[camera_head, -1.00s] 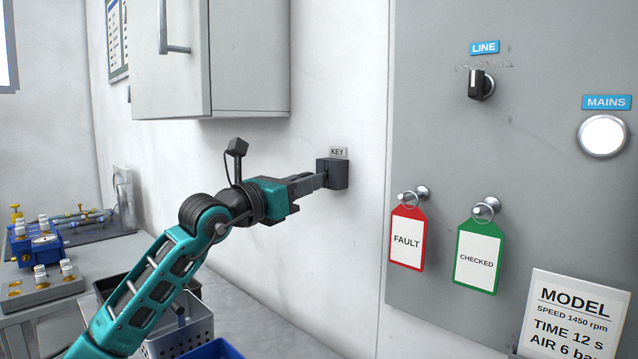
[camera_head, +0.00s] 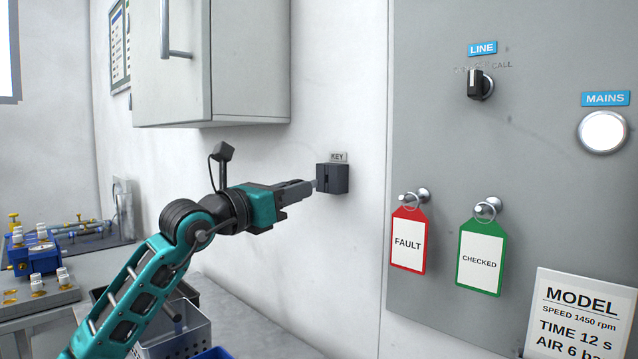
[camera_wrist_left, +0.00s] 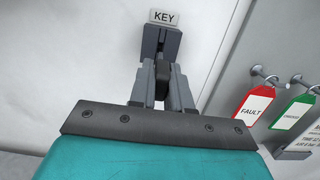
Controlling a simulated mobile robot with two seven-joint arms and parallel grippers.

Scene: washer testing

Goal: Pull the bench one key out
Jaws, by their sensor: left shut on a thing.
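The key holder (camera_head: 333,178) is a dark grey block on the white wall under a small KEY label (camera_head: 338,157). It also shows in the left wrist view (camera_wrist_left: 152,42). My left gripper (camera_head: 311,187) is just left of the block, pointing at it. In the left wrist view its fingers (camera_wrist_left: 162,88) are shut on the dark head of the key (camera_wrist_left: 162,72), in front of the block. How much of the key is still inside the block is hidden. My right gripper is not in view.
A grey panel right of the key holder carries a red FAULT tag (camera_head: 408,243) and a green CHECKED tag (camera_head: 481,258) on pegs. A wall cabinet (camera_head: 230,60) hangs above my left arm. A perforated grey bin (camera_head: 185,330) stands below it.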

